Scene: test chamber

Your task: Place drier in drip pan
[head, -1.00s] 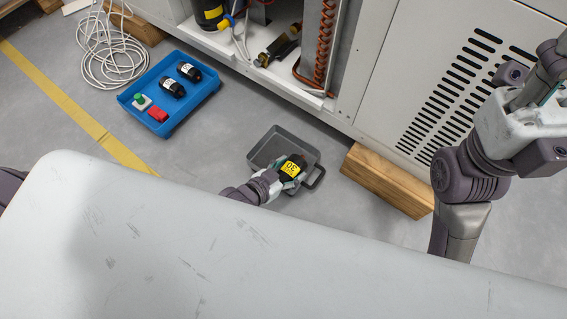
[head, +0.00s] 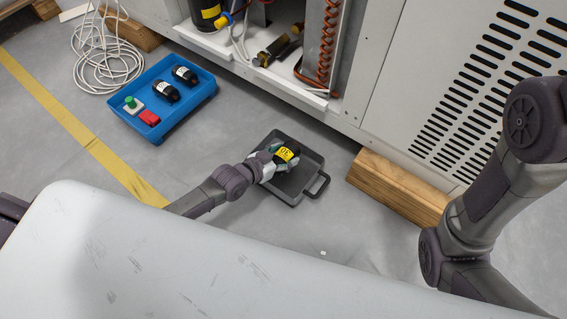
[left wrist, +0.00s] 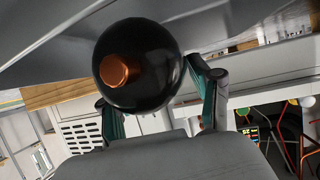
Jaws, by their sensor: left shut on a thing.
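The drier (head: 286,153) is a black cylinder with a yellow label. My left gripper (head: 268,163) is shut on it and holds it within the outline of the grey drip pan (head: 284,191) on the floor. In the left wrist view the drier (left wrist: 138,66) shows its round black end and copper stub between the two fingers, with a grey pan surface (left wrist: 60,52) close behind. I cannot tell whether the drier touches the pan floor. My right gripper is out of view; only my right arm's links show.
A blue tray (head: 196,107) at left holds two black cylinders (head: 166,91), a green-button box (head: 132,105) and a red item (head: 149,118). A wooden block (head: 400,188) supports the white cabinet (head: 440,100) right of the pan. A white cable coil (head: 105,58) lies upper left.

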